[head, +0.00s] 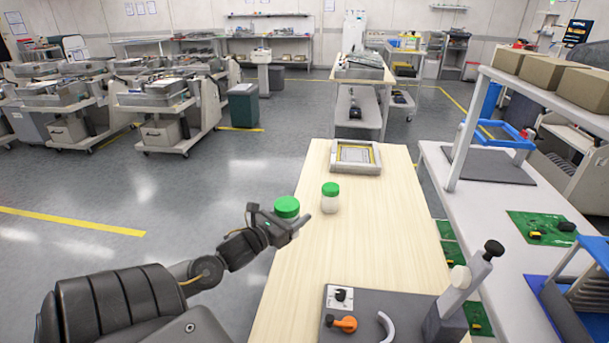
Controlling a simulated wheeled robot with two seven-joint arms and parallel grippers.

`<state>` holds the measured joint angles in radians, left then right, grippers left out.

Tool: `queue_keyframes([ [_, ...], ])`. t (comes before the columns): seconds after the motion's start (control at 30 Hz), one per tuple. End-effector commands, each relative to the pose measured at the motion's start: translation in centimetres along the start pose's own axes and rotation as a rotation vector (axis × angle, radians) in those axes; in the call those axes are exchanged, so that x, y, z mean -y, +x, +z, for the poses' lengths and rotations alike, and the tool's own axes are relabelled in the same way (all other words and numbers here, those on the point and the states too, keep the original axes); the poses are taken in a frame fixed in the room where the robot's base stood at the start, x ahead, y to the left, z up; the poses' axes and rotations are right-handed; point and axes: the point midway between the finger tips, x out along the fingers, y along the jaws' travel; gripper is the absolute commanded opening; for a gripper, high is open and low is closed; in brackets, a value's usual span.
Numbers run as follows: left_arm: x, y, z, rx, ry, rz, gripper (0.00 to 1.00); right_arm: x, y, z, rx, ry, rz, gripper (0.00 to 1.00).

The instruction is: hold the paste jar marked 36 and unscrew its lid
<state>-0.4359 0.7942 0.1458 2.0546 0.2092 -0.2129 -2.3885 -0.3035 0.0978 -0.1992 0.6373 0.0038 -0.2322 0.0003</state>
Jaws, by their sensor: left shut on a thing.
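Two white jars with green lids are in the head view. My left gripper (294,224) is shut on one green-lidded jar (287,207) at the left edge of the wooden table. Its lid is on, and the fingers hide most of its body. The other jar (330,204) stands upright on the table just right of it, with its green lid on. No number is readable on either jar, so I cannot tell which is marked 36. My right gripper is not in view.
The light wooden table (350,245) is mostly clear in its middle. A framed tray (356,158) lies at its far end. A grey fixture (390,310) with an orange knob and an upright lever stands at the near end. A white bench (500,220) runs along the right.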

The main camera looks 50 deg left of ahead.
Motion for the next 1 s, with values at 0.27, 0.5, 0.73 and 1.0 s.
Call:
queue_keyframes([
  [0.27, 0.0, 0.0, 0.1, 0.002, 0.000, 0.001, 0.19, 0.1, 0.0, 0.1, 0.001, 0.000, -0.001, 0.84],
  [0.5, 4.5, -0.7, -1.8, 0.002, -0.007, -0.106, 0.18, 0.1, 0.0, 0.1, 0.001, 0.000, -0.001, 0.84],
  [0.73, 16.1, -2.9, -2.5, 0.009, -0.007, -0.348, 0.18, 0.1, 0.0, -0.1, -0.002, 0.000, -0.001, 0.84],
  [1.0, 26.2, -5.1, 0.6, 0.011, -0.001, -0.543, 0.18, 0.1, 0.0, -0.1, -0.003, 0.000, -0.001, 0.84],
])
